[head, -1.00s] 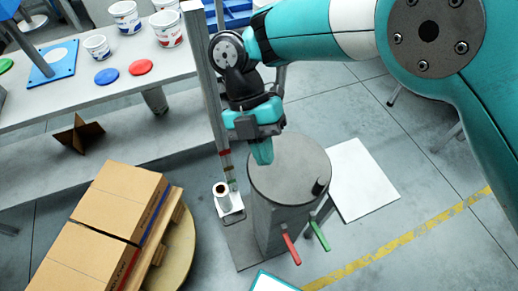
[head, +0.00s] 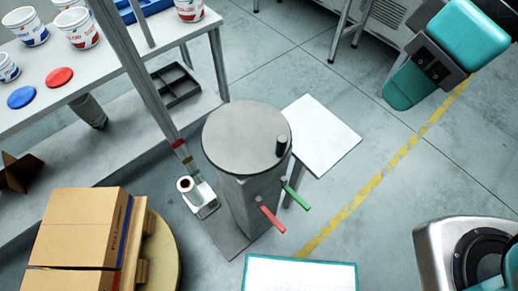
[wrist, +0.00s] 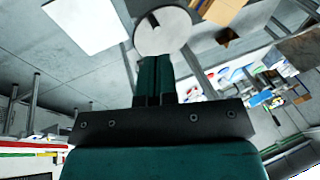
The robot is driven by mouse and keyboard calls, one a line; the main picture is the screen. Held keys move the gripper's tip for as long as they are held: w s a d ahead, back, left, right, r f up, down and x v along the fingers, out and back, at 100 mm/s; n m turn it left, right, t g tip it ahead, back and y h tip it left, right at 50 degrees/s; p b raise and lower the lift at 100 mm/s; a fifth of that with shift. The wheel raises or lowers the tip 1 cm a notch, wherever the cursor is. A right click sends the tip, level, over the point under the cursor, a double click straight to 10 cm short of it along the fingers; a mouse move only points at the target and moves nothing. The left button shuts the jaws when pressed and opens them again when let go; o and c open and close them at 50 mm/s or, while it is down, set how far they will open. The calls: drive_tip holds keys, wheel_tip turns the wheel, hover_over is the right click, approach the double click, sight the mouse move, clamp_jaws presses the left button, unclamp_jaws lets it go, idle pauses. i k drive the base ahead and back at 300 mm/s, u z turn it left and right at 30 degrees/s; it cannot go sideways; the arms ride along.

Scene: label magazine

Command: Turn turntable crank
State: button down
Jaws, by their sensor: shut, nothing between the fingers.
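The crank is a round grey disc (head: 240,138) on top of a grey pedestal (head: 238,207), with a short dark upright knob (head: 283,146) near the disc's right edge. In the wrist view the disc (wrist: 172,36) shows just beyond my fingertips, with a dark mark on it that looks like the knob. My gripper (head: 400,92) is at the upper right in the head view, well apart from the crank. Its teal fingers (wrist: 153,68) are shut with nothing between them. A round wooden turntable (head: 166,255) carries cardboard boxes (head: 80,228) at the lower left.
A red lever (head: 269,218) and a green lever (head: 295,196) stick out from the pedestal. A grey post (head: 140,75) and a small label-roll holder (head: 198,195) stand to its left. A white table (head: 95,75) holds tubs and lids. A white panel (head: 316,136) lies behind right.

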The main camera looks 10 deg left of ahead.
sight(244, 138)
drive_tip(key=u, duration=1.15)
drive_tip(key=k, duration=0.75)
drive_tip(key=z, duration=0.75)
